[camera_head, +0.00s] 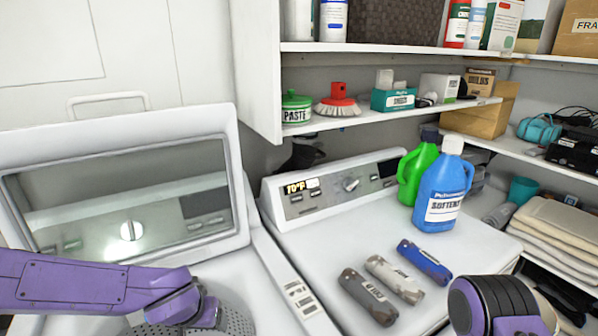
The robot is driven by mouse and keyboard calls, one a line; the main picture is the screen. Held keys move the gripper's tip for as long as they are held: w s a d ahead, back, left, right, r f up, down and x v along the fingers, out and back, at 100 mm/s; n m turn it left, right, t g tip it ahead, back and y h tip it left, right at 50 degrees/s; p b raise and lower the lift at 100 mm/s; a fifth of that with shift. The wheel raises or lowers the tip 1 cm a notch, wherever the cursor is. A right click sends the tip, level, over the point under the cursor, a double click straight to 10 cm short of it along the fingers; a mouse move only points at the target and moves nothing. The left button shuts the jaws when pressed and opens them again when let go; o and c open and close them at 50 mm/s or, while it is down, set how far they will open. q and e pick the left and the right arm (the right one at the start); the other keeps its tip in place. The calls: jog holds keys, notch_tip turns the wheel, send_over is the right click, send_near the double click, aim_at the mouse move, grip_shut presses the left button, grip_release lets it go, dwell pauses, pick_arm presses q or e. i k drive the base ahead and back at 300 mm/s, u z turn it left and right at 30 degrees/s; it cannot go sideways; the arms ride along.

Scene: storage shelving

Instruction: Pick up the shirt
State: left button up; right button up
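I see no shirt that I can make out. The open washer (265,285) is at the lower left, its lid (228,235) raised with a glass panel. A perforated metal drum (238,322) shows at the bottom edge, and its inside is mostly hidden by my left arm and the frame edge. My purple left arm (90,285) reaches in from the left, its wrist over the drum. Its fingers are out of sight. My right arm (490,305) shows at the bottom right, in front of the second machine, and its fingers are out of sight too.
A second white machine (330,245) bears a blue softener jug (440,195), a green jug (412,175) and grey, white and blue cylinders (395,277). Shelves (400,113) with boxes and bottles stand above. Folded beige cloths (560,225) lie on the right shelf.

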aim_at(404, 287)
jog(key=z, duration=0.2)
jog(key=k, duration=1.2)
jog(key=u, duration=0.15)
